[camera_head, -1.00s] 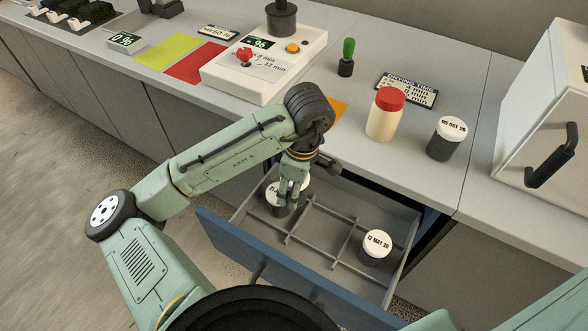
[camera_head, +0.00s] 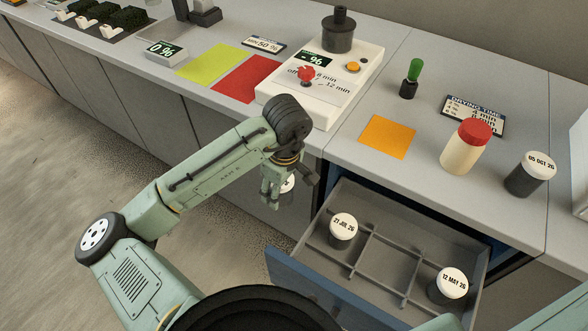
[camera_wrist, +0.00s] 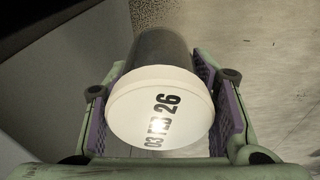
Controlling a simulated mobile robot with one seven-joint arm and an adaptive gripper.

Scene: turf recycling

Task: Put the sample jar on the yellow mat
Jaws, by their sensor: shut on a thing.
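My gripper (camera_head: 272,192) is shut on a dark sample jar with a white lid. In the wrist view, the jar (camera_wrist: 160,110) sits between both finger pads, its lid marked "03", a partly unreadable month, and "26". In the head view, only part of the jar (camera_head: 288,184) shows behind the fingers. It is held in the air left of the open drawer, in front of the counter. A yellow-green mat (camera_head: 214,63) lies flat and bare on the counter, beyond and left of my gripper. A red mat (camera_head: 245,80) lies beside it.
The open drawer (camera_head: 365,240) holds jars dated 21 JUL 26 (camera_head: 343,230) and 12 MAY 26 (camera_head: 451,284). A white device (camera_head: 325,85) stands right of the red mat. An orange mat (camera_head: 387,137), red-capped bottle (camera_head: 465,146) and another jar (camera_head: 529,175) are farther right.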

